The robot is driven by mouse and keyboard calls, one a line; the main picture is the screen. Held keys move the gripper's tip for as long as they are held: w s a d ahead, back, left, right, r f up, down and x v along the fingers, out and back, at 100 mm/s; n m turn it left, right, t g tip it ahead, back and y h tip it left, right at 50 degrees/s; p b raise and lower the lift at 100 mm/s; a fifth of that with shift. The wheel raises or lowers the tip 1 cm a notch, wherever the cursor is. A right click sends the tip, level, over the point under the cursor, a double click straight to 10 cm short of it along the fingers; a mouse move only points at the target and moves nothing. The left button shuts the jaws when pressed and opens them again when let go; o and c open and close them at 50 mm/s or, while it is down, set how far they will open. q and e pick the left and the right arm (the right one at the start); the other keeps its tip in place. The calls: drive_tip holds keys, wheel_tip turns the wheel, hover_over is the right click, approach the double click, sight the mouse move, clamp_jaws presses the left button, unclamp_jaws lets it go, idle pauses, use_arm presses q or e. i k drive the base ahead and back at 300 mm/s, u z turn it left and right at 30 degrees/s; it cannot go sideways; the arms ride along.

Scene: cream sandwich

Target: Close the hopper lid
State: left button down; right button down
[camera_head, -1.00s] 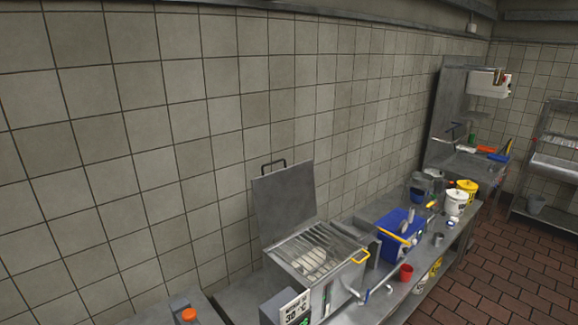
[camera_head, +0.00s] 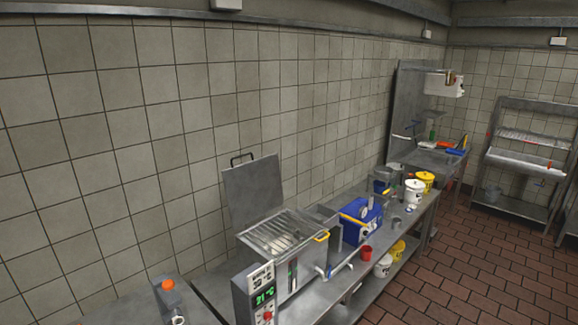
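The hopper (camera_head: 305,272) is a grey metal box on the steel counter, with a grille (camera_head: 279,236) across its open top. Its flat grey lid (camera_head: 253,193) stands raised at the back near the tiled wall, leaning slightly back. A dark handle (camera_head: 242,157) sits on the lid's top edge. Something pale shows under the grille bars. Neither of my grippers shows in the head view.
A control box (camera_head: 263,294) with a green display stands at the hopper's front left. A blue machine (camera_head: 361,221), a red cup (camera_head: 366,253) and white and yellow buckets (camera_head: 415,193) stand farther right. The brick-red floor (camera_head: 440,275) at right is clear.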

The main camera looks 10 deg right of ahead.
sight(254, 189)
drive_tip(key=z, duration=0.9)
drive_tip(key=i, duration=1.25)
drive_tip(key=z, duration=0.15)
